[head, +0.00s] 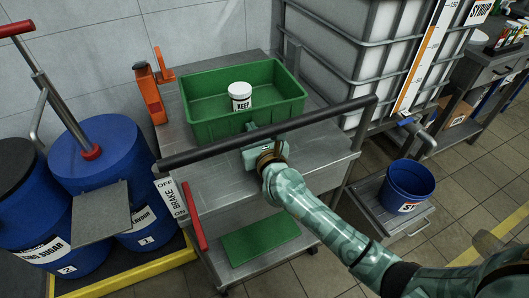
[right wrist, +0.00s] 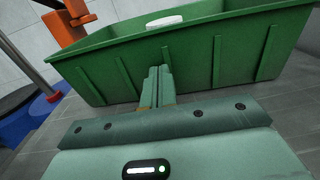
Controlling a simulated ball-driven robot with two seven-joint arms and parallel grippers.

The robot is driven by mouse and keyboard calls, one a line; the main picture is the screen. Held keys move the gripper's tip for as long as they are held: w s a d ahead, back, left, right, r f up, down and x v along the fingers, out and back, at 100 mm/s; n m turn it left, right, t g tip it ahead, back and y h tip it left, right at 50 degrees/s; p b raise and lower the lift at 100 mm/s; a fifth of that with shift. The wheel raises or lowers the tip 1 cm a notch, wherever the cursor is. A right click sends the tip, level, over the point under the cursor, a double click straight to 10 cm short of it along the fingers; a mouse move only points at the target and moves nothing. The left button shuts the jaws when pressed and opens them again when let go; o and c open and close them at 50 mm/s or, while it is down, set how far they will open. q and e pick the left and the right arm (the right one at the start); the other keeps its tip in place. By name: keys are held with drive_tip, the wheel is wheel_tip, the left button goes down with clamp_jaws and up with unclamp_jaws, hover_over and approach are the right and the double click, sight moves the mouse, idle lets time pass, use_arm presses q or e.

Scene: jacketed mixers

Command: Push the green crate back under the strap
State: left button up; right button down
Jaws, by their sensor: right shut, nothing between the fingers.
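The green crate (head: 213,130) sits on the cart's grey top shelf, with a white tub labelled KEEP (head: 240,97) inside it. My right gripper (head: 251,127) reaches beneath the cart's black handle bar to the crate's near wall. It is shut and empty. In the right wrist view its closed fingers (right wrist: 158,72) are up against or very close to the wall of the crate (right wrist: 195,62); contact is hard to tell. An orange upright fitting (head: 150,95) stands left of the crate. I cannot make out a strap over the crate. My left gripper is out of view.
The black handle bar (head: 310,120) crosses above my right wrist. A red brake lever (head: 195,216) hangs at the cart's left. Blue drums (head: 100,150) stand left, a caged white tank (head: 345,60) behind right, and a blue bucket (head: 406,187) right.

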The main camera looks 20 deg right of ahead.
sight(239, 106)
drive_tip(key=w, duration=0.2)
drive_tip(key=w+b, duration=0.1)
drive_tip(key=w, duration=0.2)
drive_tip(key=w+b, duration=0.1)
drive_tip(key=w, duration=0.2)
drive_tip(key=shift+w+f, duration=0.25)
drive_tip(key=shift+w+r, duration=0.1)
drive_tip(key=shift+w, duration=0.35)
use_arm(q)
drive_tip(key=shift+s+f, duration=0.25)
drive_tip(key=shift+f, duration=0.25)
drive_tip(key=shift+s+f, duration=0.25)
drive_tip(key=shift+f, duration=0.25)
